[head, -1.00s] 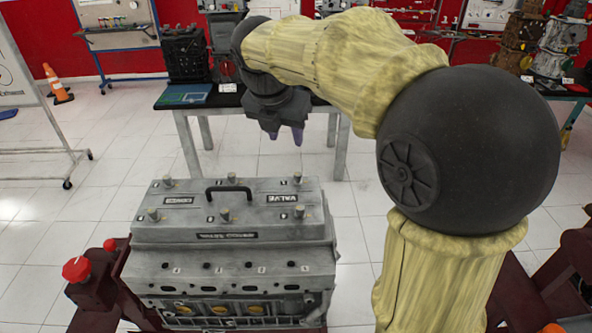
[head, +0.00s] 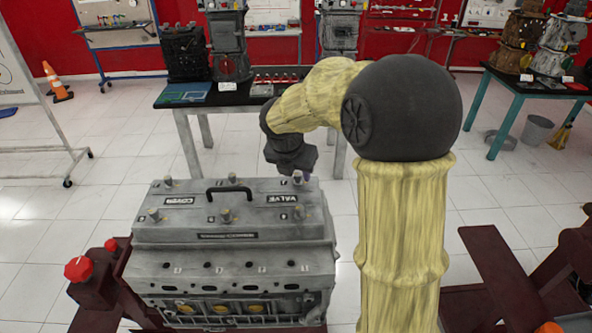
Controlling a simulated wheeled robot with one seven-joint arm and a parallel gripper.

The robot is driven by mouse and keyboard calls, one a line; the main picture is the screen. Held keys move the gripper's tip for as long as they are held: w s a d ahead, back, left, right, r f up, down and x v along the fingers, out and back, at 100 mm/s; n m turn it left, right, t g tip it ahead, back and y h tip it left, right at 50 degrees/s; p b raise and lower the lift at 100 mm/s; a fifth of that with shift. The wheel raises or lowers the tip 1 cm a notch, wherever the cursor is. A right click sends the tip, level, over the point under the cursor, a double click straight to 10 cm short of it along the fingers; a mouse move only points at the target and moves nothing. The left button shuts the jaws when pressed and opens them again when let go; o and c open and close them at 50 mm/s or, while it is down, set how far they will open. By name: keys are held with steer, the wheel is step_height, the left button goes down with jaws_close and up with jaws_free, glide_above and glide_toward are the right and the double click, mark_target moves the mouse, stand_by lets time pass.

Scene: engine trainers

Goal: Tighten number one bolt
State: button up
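The grey engine block (head: 235,275) stands in front of me, with a valve cover (head: 255,207) on top. Several bolts stand up from the cover in a back row and a front row. The number marks beside them are too small to read, so I cannot tell which is number one. My gripper (head: 303,178) points down at the back right bolt (head: 297,178). A purple fingertip shows just right of that bolt's head. I cannot tell whether the fingers touch it or how far apart they are.
A black handle (head: 228,190) rises from the cover between the bolt rows. Red knobs (head: 78,269) stand left of the engine. A black-topped table (head: 240,98) with trainers is behind.

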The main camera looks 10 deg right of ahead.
steer(key=shift+f, duration=0.1)
jaws_close()
